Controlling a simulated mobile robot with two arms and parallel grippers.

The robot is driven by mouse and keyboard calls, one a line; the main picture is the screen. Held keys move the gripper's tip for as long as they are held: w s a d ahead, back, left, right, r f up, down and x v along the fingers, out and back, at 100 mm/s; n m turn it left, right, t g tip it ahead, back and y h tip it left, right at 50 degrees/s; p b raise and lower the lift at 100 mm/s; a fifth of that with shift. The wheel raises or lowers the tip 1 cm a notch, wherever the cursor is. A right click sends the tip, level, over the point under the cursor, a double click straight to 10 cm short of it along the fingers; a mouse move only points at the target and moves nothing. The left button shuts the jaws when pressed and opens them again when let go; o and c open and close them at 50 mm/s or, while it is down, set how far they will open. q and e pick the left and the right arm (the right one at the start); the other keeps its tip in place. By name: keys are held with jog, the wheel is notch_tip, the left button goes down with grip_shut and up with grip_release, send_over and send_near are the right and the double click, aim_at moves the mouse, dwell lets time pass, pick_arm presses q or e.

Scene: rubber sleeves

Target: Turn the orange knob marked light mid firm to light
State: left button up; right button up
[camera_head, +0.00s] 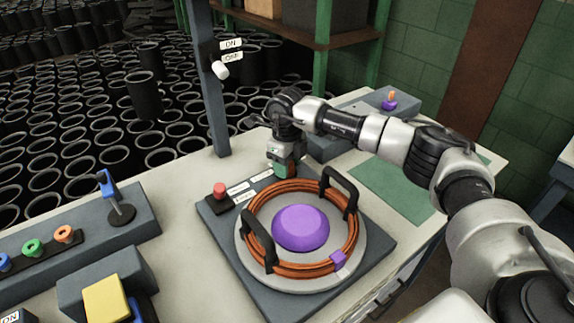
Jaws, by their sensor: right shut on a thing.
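My right gripper (284,171) points down at the far corner of the dark grey plate (225,215), behind the coil of orange hose. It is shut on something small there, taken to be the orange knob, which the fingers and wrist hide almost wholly. White labels (262,174) lie just left of the fingers; their print is too small to read, so the knob's setting cannot be told. My left gripper is not in view.
A round grey base with an orange coil (285,268), black handles and a purple dome (300,228) stands close in front of the gripper. A red button (219,189) is left of it. A post with an ON/OFF switch (220,70) rises behind. A green mat (395,188) lies right.

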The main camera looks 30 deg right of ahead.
jog(key=shift+n, duration=0.4)
jog(key=o, duration=0.9)
jog(key=shift+o, duration=0.2)
jog(key=shift+r, duration=0.1)
notch_tip(320, 180, up, 11)
jog(key=shift+b, duration=0.3)
